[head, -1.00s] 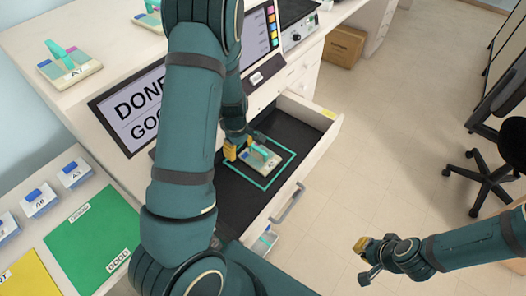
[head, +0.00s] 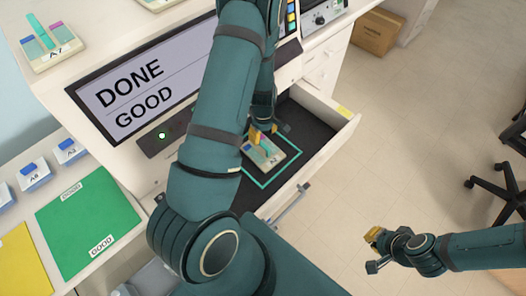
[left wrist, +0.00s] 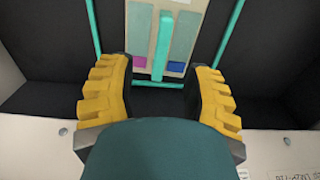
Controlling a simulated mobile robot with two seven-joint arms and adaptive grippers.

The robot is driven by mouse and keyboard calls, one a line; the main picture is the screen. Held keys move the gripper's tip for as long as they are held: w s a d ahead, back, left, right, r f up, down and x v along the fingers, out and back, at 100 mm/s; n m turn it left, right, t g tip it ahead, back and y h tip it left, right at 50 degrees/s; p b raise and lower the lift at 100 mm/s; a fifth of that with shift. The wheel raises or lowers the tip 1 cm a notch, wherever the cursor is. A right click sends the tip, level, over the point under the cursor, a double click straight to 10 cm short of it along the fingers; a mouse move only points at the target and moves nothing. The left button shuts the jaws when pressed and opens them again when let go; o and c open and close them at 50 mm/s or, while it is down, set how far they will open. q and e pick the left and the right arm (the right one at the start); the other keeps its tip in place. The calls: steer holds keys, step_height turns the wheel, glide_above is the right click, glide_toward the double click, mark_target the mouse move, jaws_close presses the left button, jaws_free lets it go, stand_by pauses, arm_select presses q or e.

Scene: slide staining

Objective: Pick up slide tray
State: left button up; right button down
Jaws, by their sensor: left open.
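The slide tray (head: 268,156), a beige plate with a teal upright handle, sits inside the teal outline in the open drawer. In the left wrist view the tray (left wrist: 150,62) shows its teal handle, grey-green slides, and magenta and blue ends. My left gripper (head: 266,135) is at the tray, partly hidden by my arm. In the left wrist view its yellow fingers (left wrist: 160,92) are spread apart, with the handle's near end between and beyond them; I cannot tell whether they touch it. My right gripper (head: 374,252) hangs over the floor, away from the drawer.
The open drawer (head: 326,137) has a handle on its front. A screen (head: 140,90) reads DONE GOOD. Another tray (head: 50,45) stands on the counter top. A green mat (head: 88,212) and labelled boxes (head: 33,174) lie at the left. The floor right of the drawer is clear.

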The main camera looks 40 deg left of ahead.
mark_target(262, 144)
arm_select(q)
steer(key=shift+s+f+b, duration=0.1)
steer(key=shift+f+b, duration=0.3)
steer(key=shift+f, duration=2.75)
jaws_close()
